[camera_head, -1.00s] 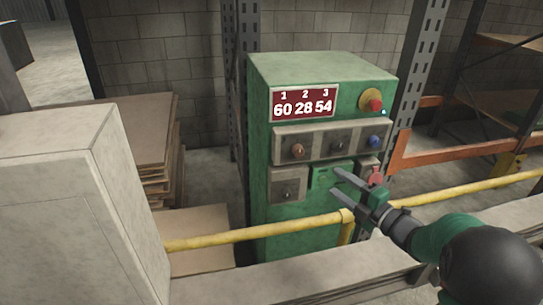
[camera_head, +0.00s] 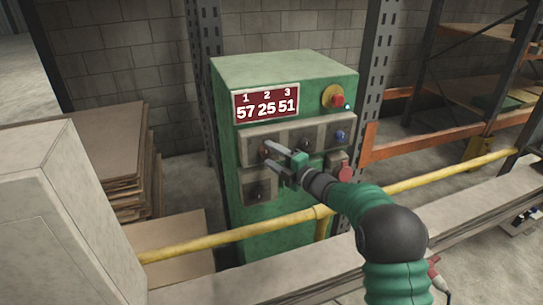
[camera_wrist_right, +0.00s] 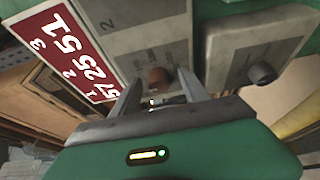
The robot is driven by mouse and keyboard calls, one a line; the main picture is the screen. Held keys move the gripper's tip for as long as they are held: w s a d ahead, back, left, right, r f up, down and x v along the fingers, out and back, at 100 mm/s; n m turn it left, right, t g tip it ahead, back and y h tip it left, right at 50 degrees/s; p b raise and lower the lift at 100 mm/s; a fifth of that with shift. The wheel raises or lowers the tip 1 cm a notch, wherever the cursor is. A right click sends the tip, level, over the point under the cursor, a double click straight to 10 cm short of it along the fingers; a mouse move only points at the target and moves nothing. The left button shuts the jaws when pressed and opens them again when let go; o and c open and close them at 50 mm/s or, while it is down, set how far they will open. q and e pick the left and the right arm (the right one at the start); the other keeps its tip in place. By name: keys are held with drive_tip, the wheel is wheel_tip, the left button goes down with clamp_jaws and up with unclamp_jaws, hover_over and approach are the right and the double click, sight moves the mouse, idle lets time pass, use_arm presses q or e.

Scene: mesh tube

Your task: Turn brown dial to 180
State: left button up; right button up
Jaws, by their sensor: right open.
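The brown dial (camera_head: 263,152) sits at the left end of the upper grey panel on the green control box (camera_head: 290,67). In the right wrist view the brown dial (camera_wrist_right: 157,76) shows between the two fingers, just beyond their tips. I cannot tell whether they touch it, and its angle is too small to read. My right gripper (camera_head: 269,155) is open, with its fingertips at the dial. The red display (camera_head: 266,103) reads 57, 25 and 51 under 1, 2 and 3. My left gripper is not in view.
A black knob (camera_head: 305,143) and a blue knob (camera_head: 340,135) share the upper panel. A lower knob (camera_head: 258,194) and a red-topped button (camera_head: 337,99) are nearby. A yellow rail (camera_head: 235,235) crosses in front. A pale cabinet (camera_head: 55,220) stands at left.

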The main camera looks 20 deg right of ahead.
drive_tip(key=shift+d, duration=0.1)
drive_tip(key=shift+a+r, duration=0.15)
drive_tip(key=shift+a, duration=0.55)
drive_tip(key=c, duration=1.1)
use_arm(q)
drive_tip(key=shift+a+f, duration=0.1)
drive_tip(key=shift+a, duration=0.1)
use_arm(e)
drive_tip(key=shift+d, duration=0.3)
clamp_jaws()
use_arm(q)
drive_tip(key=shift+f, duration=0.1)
